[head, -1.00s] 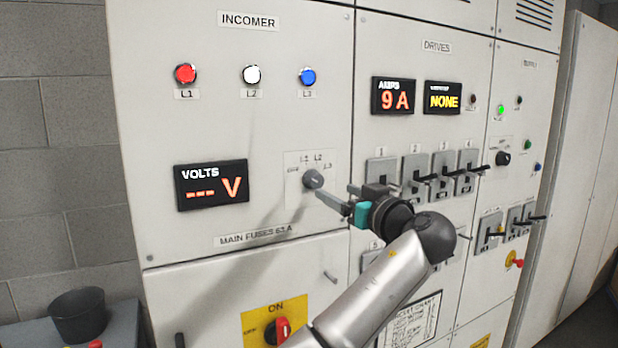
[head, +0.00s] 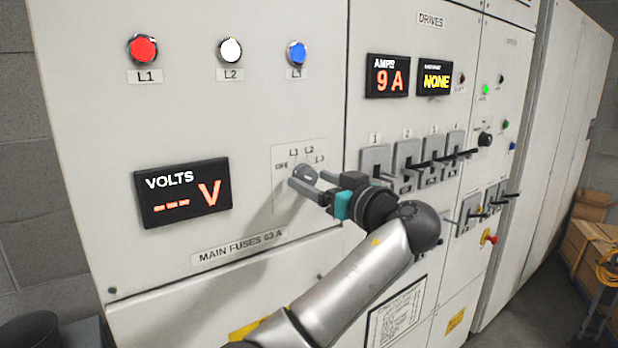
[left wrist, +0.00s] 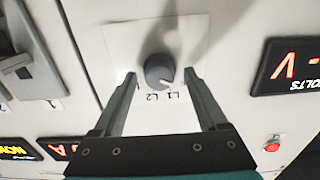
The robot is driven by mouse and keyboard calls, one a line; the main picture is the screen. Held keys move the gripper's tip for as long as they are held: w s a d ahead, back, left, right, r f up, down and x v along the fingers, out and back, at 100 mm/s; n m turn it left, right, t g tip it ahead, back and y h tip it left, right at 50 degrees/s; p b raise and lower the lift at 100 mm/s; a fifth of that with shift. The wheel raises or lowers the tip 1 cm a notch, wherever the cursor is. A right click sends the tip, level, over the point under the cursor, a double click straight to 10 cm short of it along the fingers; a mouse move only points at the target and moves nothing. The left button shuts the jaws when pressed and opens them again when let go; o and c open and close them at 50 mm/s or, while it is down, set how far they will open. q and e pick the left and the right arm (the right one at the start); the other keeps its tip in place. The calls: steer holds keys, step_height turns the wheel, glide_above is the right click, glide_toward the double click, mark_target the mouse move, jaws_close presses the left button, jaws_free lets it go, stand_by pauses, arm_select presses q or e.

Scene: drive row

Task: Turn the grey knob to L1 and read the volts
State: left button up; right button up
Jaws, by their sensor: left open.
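The grey knob (head: 306,172) sits on a pale plate with labels OFF, L1, L2 and L3 around it. My left gripper (head: 308,181) is open at the knob, one finger to each side. In the left wrist view the knob (left wrist: 158,70) shows between the spread fingers (left wrist: 160,85), with a gap on both sides. Its pale mark points down and right there, on the L1 side; I cannot tell whether it is at OFF or L1. The volts display (head: 183,191) reads "--- V". My right gripper is not in view.
Red, white and blue lamps (head: 230,50) are above. The amps display (head: 388,76) reads 9 A, and the display beside it (head: 435,78) reads NONE. Several black switch handles (head: 420,163) stick out to the right of my gripper. A dark bin (head: 30,332) is at lower left.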

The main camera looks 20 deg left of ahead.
arm_select(q)
steer(key=shift+s+d, duration=0.1)
steer(key=shift+d, duration=0.05)
steer(key=shift+c, duration=0.2)
jaws_close()
stand_by(0.3)
